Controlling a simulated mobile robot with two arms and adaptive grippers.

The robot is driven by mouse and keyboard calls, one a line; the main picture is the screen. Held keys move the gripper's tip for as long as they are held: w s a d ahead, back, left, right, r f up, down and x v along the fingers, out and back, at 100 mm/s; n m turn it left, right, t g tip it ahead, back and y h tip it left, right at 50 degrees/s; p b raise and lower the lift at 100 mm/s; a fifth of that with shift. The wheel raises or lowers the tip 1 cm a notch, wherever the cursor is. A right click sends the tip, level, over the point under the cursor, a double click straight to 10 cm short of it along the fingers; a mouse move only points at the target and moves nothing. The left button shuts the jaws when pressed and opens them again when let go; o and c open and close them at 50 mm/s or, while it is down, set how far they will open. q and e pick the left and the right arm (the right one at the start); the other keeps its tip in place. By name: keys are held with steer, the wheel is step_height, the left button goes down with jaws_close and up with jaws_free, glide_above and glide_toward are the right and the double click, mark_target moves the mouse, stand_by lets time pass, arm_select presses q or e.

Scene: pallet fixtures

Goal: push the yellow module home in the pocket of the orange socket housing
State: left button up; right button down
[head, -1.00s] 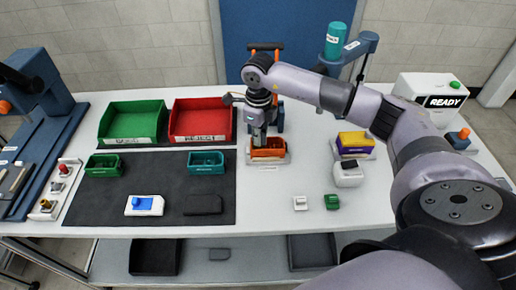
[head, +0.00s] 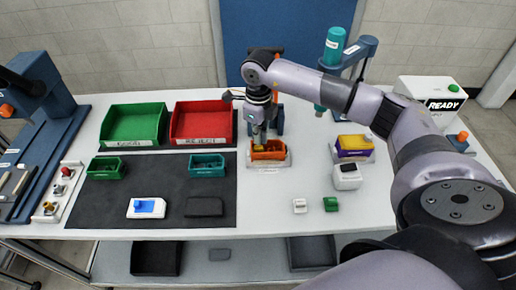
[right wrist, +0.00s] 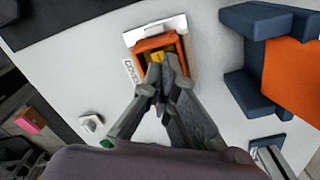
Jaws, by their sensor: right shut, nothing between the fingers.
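The orange socket housing (head: 277,154) stands on a white base near the table's middle. In the right wrist view the housing (right wrist: 143,46) is open towards me. A small part of the yellow module (right wrist: 158,57) shows inside the pocket, at the fingertips. My fingers hide most of it, so I cannot tell how deep it sits. My right gripper (head: 262,143) points down at the housing, fingers shut with nothing between them. In the right wrist view its fingertips (right wrist: 166,68) are at the module; contact is unclear. My left gripper is not in view.
A purple and yellow housing (head: 354,153) and a white block (head: 347,176) stand to the right. A dark mat (head: 150,185) with teal and green boxes lies to the left. Green (head: 136,125) and red (head: 201,121) bins stand behind. A blue stand is behind the orange housing.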

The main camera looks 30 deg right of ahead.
mark_target(259, 147)
steer(key=shift+r+p, duration=1.15)
steer(key=shift+r, duration=1.2)
steer(key=shift+f, duration=0.1)
